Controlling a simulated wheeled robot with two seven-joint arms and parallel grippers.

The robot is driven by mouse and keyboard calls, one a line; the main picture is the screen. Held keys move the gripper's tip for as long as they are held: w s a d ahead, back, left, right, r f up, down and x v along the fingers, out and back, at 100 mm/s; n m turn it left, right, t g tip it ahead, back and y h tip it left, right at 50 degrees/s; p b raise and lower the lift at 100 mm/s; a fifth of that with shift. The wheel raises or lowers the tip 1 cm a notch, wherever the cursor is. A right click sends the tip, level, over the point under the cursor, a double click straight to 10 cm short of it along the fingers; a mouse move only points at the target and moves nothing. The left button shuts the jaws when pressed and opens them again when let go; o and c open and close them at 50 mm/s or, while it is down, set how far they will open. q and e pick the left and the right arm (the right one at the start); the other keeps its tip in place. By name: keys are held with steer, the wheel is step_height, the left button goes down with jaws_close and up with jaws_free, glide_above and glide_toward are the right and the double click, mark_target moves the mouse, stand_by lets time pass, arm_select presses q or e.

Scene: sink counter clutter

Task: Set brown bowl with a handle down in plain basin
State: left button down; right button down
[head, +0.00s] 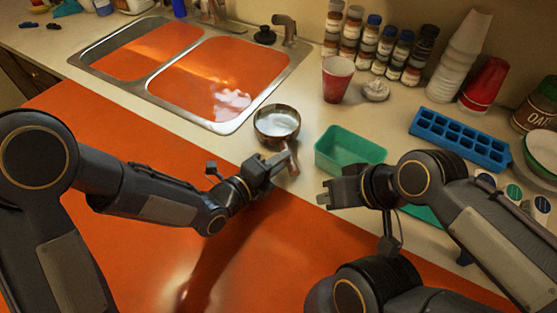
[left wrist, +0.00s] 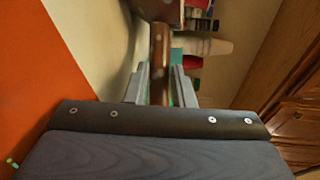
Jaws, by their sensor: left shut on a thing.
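The brown bowl (head: 277,136) with a handle has a pale inside and is beside the sink's right corner in the head view. I cannot tell whether it touches the counter. My left gripper (head: 284,163) is shut on its handle, which shows between the fingers in the left wrist view (left wrist: 160,62). The bowl itself is mostly out of that view. The metal sink has a left basin (head: 148,54) and a larger right basin (head: 215,75), both orange inside. I cannot tell which is called plain. My right gripper (head: 326,194) is near the counter's front edge; its finger gap is unclear.
A green tub (head: 350,152) stands right of the bowl. A red cup (head: 337,78), a blue ice tray (head: 459,139) and several spice bottles (head: 367,46) are further back. The faucet (head: 283,30) rises behind the sink. Counter between bowl and red cup is clear.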

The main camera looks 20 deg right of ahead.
arm_select(q)
steer(key=shift+r, duration=0.1)
steer(key=c, duration=1.2)
jaws_free()
steer(key=shift+c, duration=0.2)
steer(key=shift+s+a, duration=0.1)
steer(key=shift+a, duration=0.15)
steer(key=b+v, duration=0.2)
steer(key=v, duration=0.9)
steer(key=shift+a, duration=0.2)
steer(key=shift+r, duration=0.1)
